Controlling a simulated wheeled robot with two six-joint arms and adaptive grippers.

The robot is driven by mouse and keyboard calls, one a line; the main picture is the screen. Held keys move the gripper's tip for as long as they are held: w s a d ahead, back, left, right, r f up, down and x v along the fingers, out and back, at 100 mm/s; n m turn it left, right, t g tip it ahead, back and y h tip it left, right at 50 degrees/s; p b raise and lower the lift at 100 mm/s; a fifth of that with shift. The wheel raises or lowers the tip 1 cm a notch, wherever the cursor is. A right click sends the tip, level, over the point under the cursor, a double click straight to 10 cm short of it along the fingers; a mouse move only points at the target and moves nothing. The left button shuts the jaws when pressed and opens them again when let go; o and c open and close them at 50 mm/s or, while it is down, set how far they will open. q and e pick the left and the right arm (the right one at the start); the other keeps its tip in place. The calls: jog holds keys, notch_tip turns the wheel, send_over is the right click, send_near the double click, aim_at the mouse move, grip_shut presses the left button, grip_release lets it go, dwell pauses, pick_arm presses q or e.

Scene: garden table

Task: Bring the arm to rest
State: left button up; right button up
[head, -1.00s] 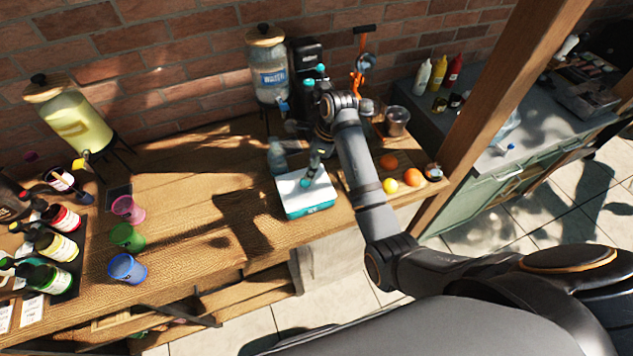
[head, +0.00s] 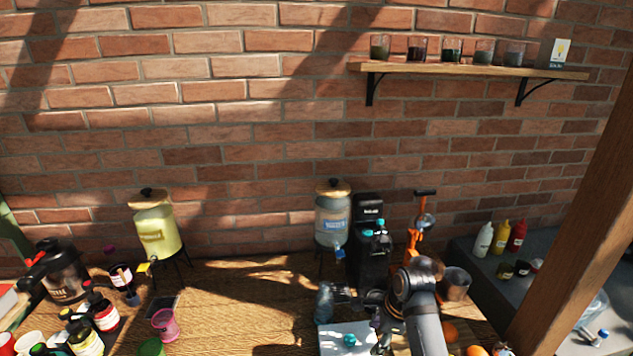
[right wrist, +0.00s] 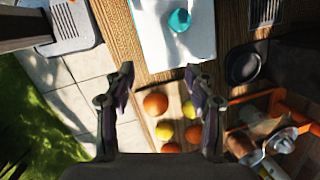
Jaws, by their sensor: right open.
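My right gripper (right wrist: 160,85) is open, with its two dark fingers wide apart and nothing between them in the right wrist view. In the head view my right arm reaches up from the bottom edge, and the gripper end (head: 378,338) is partly hidden beside the white-topped box (head: 330,342). The box top also shows in the right wrist view (right wrist: 150,40), with a teal piece (right wrist: 180,20) on it. Oranges and lemons (right wrist: 156,103) lie beyond the open fingers in that view. My left gripper is not in view.
The wooden table (head: 245,290) has clear room left of the box. A water dispenser (head: 333,222), black machine (head: 370,255) and orange press (head: 415,240) stand behind my right arm. A lemonade dispenser (head: 156,230), bottles and cups stand left. A wooden post (head: 585,210) rises at right.

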jog(key=s+d+f+n+t+h, duration=0.15)
jog(key=s+d+n, duration=0.25)
jog(key=s+n, duration=0.65)
jog(key=s+d+f+n+t+h, duration=0.15)
jog(key=s+d+n, duration=0.25)
jog(key=s+n, duration=0.65)
notch_tip(320, 180, down, 31)
jog(key=s+d+g+b, duration=0.2)
jog(key=b, duration=0.5)
jog(key=s+f+b, duration=0.3)
jog(key=s+f, duration=0.7)
jog(key=f, duration=0.2)
jog(key=s+d+f+g+b, duration=0.1)
jog(key=s+f+b, duration=0.2)
jog(key=s+f, duration=0.6)
notch_tip(320, 180, down, 4)
jog(key=shift+s+d+r+m+g, duration=0.1)
jog(key=shift+s+d+m+g, duration=0.05)
jog(key=shift+s+m+g, duration=0.2)
